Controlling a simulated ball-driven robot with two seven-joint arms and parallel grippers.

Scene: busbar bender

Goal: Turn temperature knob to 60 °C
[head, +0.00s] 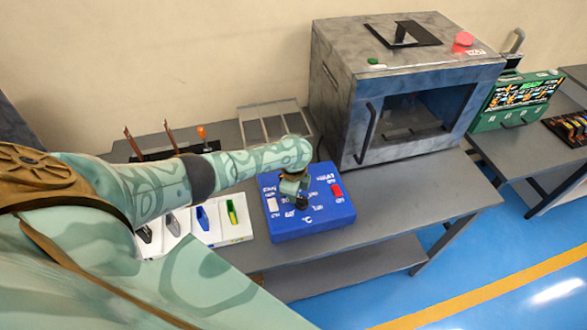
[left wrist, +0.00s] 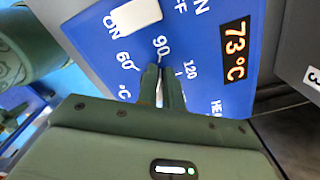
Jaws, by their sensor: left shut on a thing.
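The blue control box (head: 325,221) stands on the grey table, with white markings on its top. In the left wrist view, its panel (left wrist: 100,40) shows the labels 60, 90 and 120 around the fingertips, and a lit display (left wrist: 235,52) reads 73 °C. My left gripper (left wrist: 162,84) is shut on the temperature knob, which is mostly hidden between and behind the fingers. I cannot read the knob's pointer. In the head view my left gripper (head: 296,190) reaches down onto the box from the left. My right gripper is not in view.
A white switch (left wrist: 136,16) sits near ON and OFF on the panel. Behind the box stands a grey oven-like machine (head: 345,130). A white tray (head: 222,234) with coloured items lies left of the box. A green device (head: 490,125) stands on the right table.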

